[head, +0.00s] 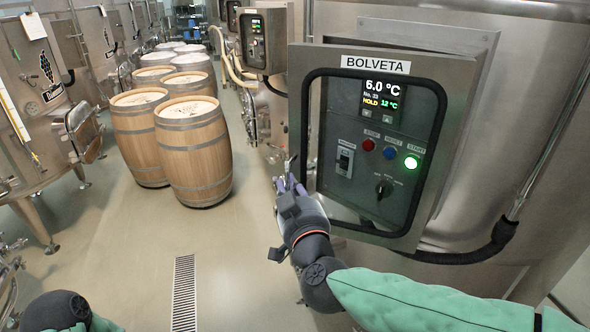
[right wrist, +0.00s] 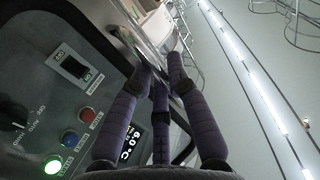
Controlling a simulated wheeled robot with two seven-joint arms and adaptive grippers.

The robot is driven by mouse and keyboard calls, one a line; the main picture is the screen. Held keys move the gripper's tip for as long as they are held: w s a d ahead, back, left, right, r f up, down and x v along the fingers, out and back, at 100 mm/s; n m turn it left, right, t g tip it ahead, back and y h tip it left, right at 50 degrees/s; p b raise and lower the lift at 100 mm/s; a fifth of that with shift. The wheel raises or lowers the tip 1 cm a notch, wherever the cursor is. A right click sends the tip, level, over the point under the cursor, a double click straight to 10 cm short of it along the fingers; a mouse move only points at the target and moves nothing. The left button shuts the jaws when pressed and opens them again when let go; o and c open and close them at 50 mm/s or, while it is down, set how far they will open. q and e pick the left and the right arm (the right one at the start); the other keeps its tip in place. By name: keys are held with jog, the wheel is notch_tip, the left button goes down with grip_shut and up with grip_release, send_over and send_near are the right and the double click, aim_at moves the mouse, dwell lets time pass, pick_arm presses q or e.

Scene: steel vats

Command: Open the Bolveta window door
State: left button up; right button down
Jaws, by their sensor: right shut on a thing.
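The Bolveta control box (head: 467,55) is a steel cabinet on the vat at the right of the head view. Its window door (head: 375,64) has a steel frame, a black-edged window and a BOLVETA label. Through the window show a 6.0 °C display, buttons, a lit green button and a switch. My left gripper is not in view.
Several wooden barrels (head: 194,150) stand on the floor at centre left. Another control box (head: 265,40) hangs on a vat behind. A steel vat (head: 45,120) is at the left. A drain grate (head: 184,293) lies in the clear floor. A black cable (head: 470,256) runs below the box.

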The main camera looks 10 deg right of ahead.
jog(key=s+d+n+g+y+b, duration=0.3)
jog(key=s+n+y+b, duration=0.2)
jog(key=s+b, duration=0.9)
jog(key=s+d+n+g+y+b, duration=0.4)
jog(key=s+y+b, duration=0.5)
jog(key=s+b, duration=0.6)
jog(key=shift+s+d+r+n+y+b, duration=0.3)
jog(key=shift+n+b, duration=0.6)
jog(key=shift+b, duration=1.7)
jog(key=shift+f, duration=0.1)
jog(key=c, duration=1.2)
grip_release()
jog(key=shift+c, duration=0.2)
jog(key=shift+o, duration=0.2)
jog(key=shift+a+f, duration=0.1)
